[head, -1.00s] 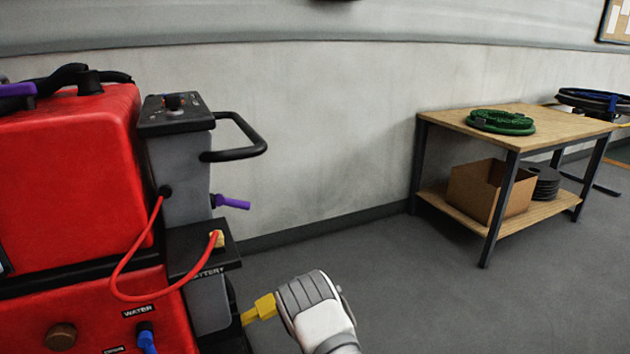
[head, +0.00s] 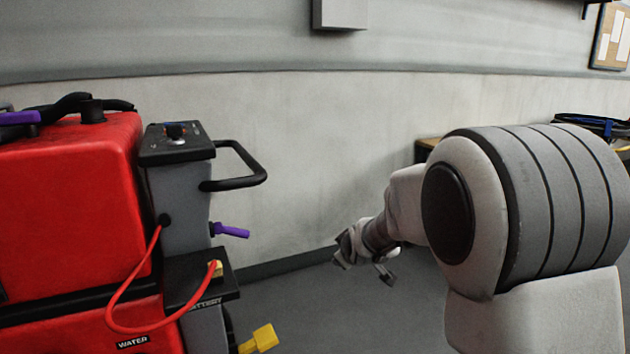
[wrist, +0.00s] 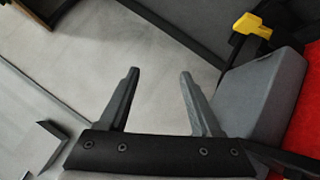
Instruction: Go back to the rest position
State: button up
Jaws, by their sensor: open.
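My gripper (wrist: 157,85) is open in the wrist view, with nothing between its two dark fingers. In the head view my gripper (head: 388,274) is small and partly hidden by its own wrist, apart from the red scrubber machine (head: 75,200) on the left. My arm fills the right side of the head view. The scrubber's yellow handle (head: 259,338) sticks out low on its right side; it also shows at the upper right of the wrist view (wrist: 251,27).
The scrubber carries a black bar handle (head: 240,165), a purple lever (head: 231,230) and a red cable (head: 128,328). A wooden table (head: 428,147) stands behind my arm, mostly hidden. Grey floor lies open between scrubber and arm.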

jog(key=s+d+r+m+g, duration=0.15)
jog(key=s+r, duration=0.25)
jog(key=s, duration=0.5)
jog(key=s+d+r+m+g, duration=0.1)
jog(key=s+d+r+m, duration=0.25)
jog(key=s, duration=0.65)
jog(key=s+d+m+g+h+p, duration=0.1)
jog(key=s+d+m+g, duration=0.2)
jog(key=s, duration=1.6)
notch_tip(320, 180, up, 28)
jog(key=a+p, duration=0.1)
jog(key=p, duration=2.6)
jog(key=shift+w+f+p, duration=0.2)
jog(key=shift+w+p, duration=0.05)
jog(key=shift+p, duration=0.05)
jog(key=shift+a+f+t, duration=0.1)
jog(key=shift+t, duration=0.15)
jog(key=shift+c, duration=1.2)
jog(key=shift+a, duration=0.1)
jog(key=shift+a, duration=0.1)
